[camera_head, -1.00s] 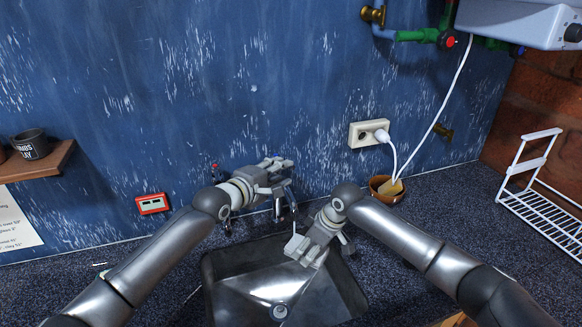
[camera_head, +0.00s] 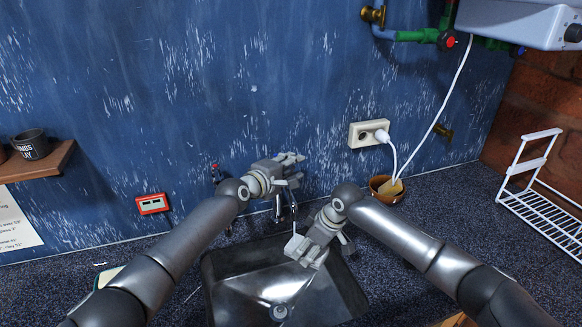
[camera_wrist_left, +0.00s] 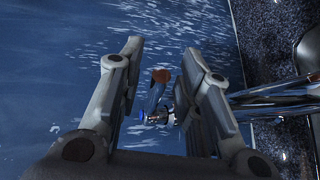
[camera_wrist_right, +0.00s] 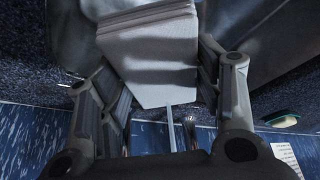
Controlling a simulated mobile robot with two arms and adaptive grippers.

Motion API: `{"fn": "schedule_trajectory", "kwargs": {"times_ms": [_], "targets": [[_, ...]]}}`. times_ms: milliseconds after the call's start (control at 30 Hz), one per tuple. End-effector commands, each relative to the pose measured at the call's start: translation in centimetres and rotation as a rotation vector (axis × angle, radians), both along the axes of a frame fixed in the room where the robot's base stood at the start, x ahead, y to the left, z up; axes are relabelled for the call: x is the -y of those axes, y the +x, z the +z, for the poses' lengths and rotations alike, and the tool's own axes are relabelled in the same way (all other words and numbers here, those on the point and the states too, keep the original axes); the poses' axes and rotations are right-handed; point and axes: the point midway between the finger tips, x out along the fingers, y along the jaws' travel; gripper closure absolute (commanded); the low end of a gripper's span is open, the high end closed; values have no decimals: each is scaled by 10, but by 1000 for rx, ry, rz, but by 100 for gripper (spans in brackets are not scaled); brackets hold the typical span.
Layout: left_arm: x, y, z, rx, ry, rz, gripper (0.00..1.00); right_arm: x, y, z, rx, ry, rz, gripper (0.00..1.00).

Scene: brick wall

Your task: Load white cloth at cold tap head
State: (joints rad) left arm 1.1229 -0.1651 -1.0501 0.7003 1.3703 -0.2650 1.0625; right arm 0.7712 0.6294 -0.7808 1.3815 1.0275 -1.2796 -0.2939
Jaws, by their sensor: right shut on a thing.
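My right gripper (camera_head: 308,255) is above the sink (camera_head: 215,275), shut on the white cloth. In the right wrist view, the white cloth (camera_wrist_right: 160,65) looks like a flat folded stack between the fingers. In the head view, a thin pale edge of it (camera_head: 295,243) shows beside the gripper. My left gripper (camera_head: 298,168) is open near the wall, above the tap.
A wall socket (camera_head: 368,133) with a plug and a brown bowl (camera_head: 385,190) are right of the tap. A white wire rack (camera_head: 545,205) stands far right. A red-framed switch (camera_head: 152,204) and a shelf with a mug (camera_head: 32,145) are left.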

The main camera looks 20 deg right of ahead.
Motion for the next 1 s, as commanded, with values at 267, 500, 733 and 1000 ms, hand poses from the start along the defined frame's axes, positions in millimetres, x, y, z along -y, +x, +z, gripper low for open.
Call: {"fn": "schedule_trajectory", "kwargs": {"times_ms": [267, 500, 733, 1000], "targets": [[0, 0, 0, 0, 0, 0, 83, 0, 0, 0, 0, 0, 0, 59], [0, 0, 0, 0, 0, 0, 100, 0, 0, 0, 0, 0, 0, 59], [0, 0, 0, -2, 0, -1, 100, 0, 0, 0, 0, 0, 0, 59], [-5, 1, -2, -12, 7, -43, 100, 0, 0, 0, 0, 0, 0, 59]]}}
